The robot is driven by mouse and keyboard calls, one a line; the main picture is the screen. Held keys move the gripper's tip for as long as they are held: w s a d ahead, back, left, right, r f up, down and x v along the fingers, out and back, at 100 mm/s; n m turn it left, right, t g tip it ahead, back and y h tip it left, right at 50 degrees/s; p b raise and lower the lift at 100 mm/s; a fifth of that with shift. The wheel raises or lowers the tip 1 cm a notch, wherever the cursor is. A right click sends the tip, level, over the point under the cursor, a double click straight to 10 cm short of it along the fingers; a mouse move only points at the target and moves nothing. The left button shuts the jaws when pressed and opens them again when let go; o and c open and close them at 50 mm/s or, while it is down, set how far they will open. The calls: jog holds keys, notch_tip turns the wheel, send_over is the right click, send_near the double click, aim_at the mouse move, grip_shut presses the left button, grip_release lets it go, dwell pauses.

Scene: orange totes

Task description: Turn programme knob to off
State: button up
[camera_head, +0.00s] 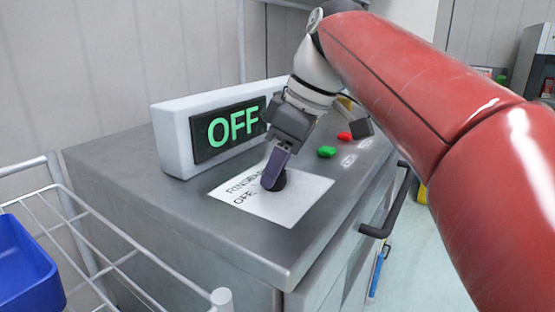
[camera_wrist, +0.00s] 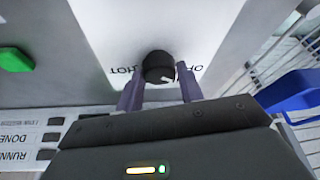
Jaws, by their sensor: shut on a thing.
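The programme knob (camera_head: 279,181) is a small dark round knob on a white printed label (camera_head: 300,200) on top of the grey machine. In the wrist view the knob (camera_wrist: 157,66) sits between the two purple fingers of my gripper (camera_wrist: 158,88), with a small white mark on its face. My gripper (camera_head: 275,172) points down from above and is shut on the knob. The display box (camera_head: 178,140) behind the label shows OFF in green letters. The fingers and knob hide part of the label's print.
A green button (camera_head: 327,151) and a red button (camera_head: 345,136) lie right of the label. A wire cart (camera_head: 95,225) with a blue bin (camera_head: 22,265) stands at the left. A dark handle (camera_head: 388,215) juts from the machine's front. The near top surface is clear.

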jog(key=shift+n, duration=0.6)
jog(key=shift+g, duration=0.3)
jog(key=o, duration=1)
jog(key=shift+r, duration=0.1)
jog(key=v, duration=0.7)
jog(key=shift+d+r, duration=0.2)
jog(key=shift+r, duration=0.05)
jog(key=shift+s, duration=0.1)
